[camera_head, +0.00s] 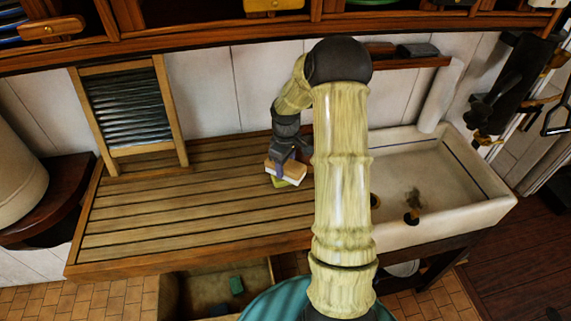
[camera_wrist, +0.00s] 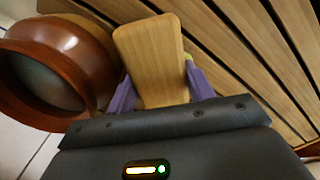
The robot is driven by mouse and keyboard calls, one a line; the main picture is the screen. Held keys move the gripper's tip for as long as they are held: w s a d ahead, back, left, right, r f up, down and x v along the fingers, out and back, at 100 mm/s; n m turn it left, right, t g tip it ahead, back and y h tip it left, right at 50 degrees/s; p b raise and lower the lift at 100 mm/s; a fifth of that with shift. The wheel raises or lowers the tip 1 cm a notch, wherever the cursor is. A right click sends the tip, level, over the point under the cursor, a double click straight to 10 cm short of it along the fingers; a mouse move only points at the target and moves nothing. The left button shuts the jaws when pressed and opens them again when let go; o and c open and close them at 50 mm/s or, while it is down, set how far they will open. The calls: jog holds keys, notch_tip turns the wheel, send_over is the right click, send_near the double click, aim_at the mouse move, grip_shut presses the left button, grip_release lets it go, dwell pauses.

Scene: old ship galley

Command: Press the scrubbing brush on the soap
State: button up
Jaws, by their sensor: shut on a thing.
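My gripper (camera_head: 281,166) is low over the slatted wooden drainboard (camera_head: 150,225), left of the sink. It is shut on the scrubbing brush (camera_head: 271,165), a block with a plain wooden back. In the wrist view the brush (camera_wrist: 152,55) sits between the two purple fingers (camera_wrist: 160,88). A yellow-green block, seemingly the soap (camera_head: 290,184), shows just under the brush on the drainboard. In the wrist view only a small yellow-green bit (camera_wrist: 188,58) shows beside the brush. The brush's underside is hidden, so I cannot tell whether it touches the soap.
A white sink (camera_head: 455,200) is on the right. A washboard (camera_head: 125,105) leans at the back left. A round brown vessel (camera_wrist: 75,60) stands close to the brush in the wrist view. The drainboard's left part is clear.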

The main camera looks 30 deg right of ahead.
jog(key=shift+r+p, duration=2.35)
jog(key=shift+r, duration=0.9)
jog(key=shift+f, duration=0.1)
